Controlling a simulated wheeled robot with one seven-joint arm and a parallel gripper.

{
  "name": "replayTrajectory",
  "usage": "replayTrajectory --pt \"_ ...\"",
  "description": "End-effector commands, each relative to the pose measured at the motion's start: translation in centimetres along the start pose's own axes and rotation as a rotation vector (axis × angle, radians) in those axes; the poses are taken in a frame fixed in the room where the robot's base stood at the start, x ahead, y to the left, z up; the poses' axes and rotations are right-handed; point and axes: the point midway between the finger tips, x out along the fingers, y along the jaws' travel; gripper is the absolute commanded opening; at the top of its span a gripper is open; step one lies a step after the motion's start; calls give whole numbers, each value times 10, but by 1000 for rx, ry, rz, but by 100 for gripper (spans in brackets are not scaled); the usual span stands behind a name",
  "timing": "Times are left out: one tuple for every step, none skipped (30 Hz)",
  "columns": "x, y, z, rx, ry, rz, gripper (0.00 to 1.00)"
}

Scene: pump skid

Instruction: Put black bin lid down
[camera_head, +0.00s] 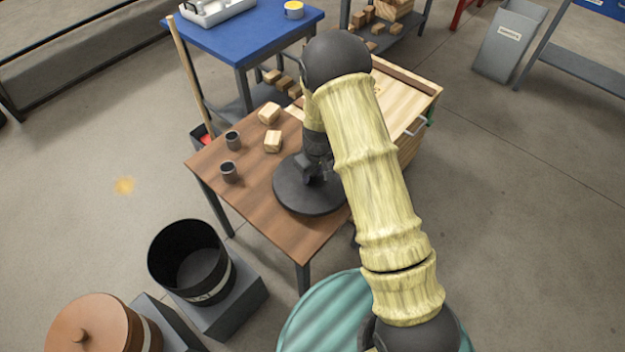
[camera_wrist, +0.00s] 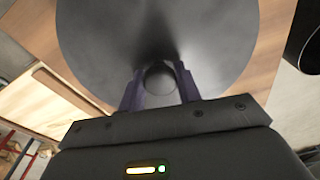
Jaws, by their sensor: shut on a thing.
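The black bin lid (camera_head: 298,199) is a round dark disc at the front of the brown wooden table (camera_head: 263,234). In the head view it looks level and on or just above the tabletop; I cannot tell if it touches. My gripper (camera_head: 318,172) is above the lid's middle, partly hidden by my arm. In the wrist view the lid (camera_wrist: 205,45) fills the upper middle, and my gripper (camera_wrist: 160,88) is shut on its round knob (camera_wrist: 160,77). The open black bin (camera_head: 192,262) stands on a grey block at the lower left, without a lid.
Two dark cups (camera_head: 229,172) and two wooden blocks (camera_head: 272,142) stand on the table left of and behind the lid. A wooden box (camera_head: 412,100) is at the table's right. A brown lidded bin (camera_head: 100,325) is at the lower left. A blue table (camera_head: 245,40) stands behind.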

Motion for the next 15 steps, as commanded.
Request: replayTrajectory --pt "-1 0 0 0 1 0 7" --pt "-1 0 0 0 1 0 7" --pt "-1 0 0 0 1 0 7" --pt "-1 0 0 0 1 0 7" --pt "-1 0 0 0 1 0 7" --pt "0 0 0 0 0 0 7" --pt "2 0 0 0 0 0 7" --pt "5 0 1 1 -1 -1 7" --pt "10 0 2 1 -2 -1 7" --pt "14 0 3 2 -3 -2 7" --pt "18 0 3 2 -3 -2 7" --pt "24 0 4 2 -3 -2 7" --pt "29 0 4 1 -3 -2 7" --pt "32 0 4 2 -1 -1 7" --pt "35 0 5 2 -1 -1 7"
